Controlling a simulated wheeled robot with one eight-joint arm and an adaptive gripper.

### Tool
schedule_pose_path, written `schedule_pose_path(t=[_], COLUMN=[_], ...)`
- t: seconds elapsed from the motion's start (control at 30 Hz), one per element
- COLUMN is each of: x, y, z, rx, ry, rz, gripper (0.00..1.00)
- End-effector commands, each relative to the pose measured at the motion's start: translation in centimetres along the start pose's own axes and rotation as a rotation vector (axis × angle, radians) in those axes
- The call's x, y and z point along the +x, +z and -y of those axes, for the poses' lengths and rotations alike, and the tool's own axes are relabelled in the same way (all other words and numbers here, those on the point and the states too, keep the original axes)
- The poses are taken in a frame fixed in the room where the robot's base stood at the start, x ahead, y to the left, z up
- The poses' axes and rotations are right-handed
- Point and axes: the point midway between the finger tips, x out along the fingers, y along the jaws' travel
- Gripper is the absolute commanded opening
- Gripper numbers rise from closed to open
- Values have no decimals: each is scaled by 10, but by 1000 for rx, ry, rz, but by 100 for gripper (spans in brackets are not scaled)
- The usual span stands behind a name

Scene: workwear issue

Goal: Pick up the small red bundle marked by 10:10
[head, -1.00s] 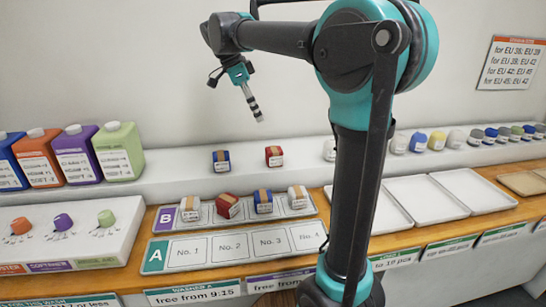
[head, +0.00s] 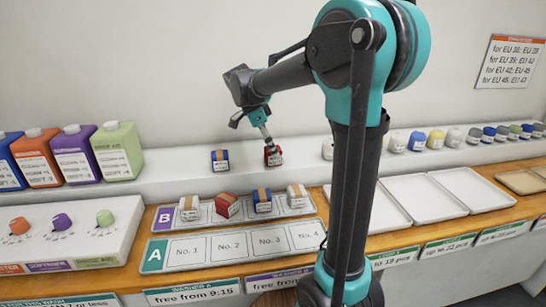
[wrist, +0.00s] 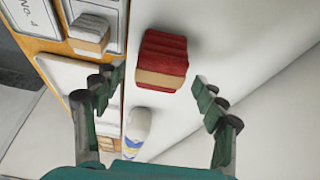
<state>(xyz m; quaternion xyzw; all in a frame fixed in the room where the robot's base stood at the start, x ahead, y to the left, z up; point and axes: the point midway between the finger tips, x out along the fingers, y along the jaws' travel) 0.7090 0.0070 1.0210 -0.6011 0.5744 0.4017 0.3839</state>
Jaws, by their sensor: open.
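A small red bundle (head: 273,157) with a pale label sits on the white back shelf. Its red top and tan band fill the middle of the wrist view (wrist: 163,60). A second red bundle (head: 227,205) with a tan band sits tilted on row B of the tray. The label print is too small to read on either. My gripper (head: 269,145) is open and points down at the shelf bundle. In the wrist view its fingers are on either side below the bundle, with gaps, and nothing is held.
A blue bundle (head: 220,160) stands left on the shelf, and a white item (head: 328,149) stands to the right. Row B (head: 163,218) holds white and blue bundles too; row A (head: 156,256) is empty. Large jugs (head: 118,151) stand at the left. Empty white trays (head: 474,190) lie right.

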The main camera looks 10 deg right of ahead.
Motion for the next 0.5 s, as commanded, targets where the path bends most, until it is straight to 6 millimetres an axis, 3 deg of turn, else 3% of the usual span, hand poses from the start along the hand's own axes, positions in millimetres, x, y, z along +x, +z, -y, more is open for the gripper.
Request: schedule_pose_path(t=[0.13,0.4,0.5], x=[15,18,18], y=[0,0,0], z=[0,0,0], rx=[0,0,0], ry=[0,0,0], rz=[0,0,0], gripper=[72,72,60])
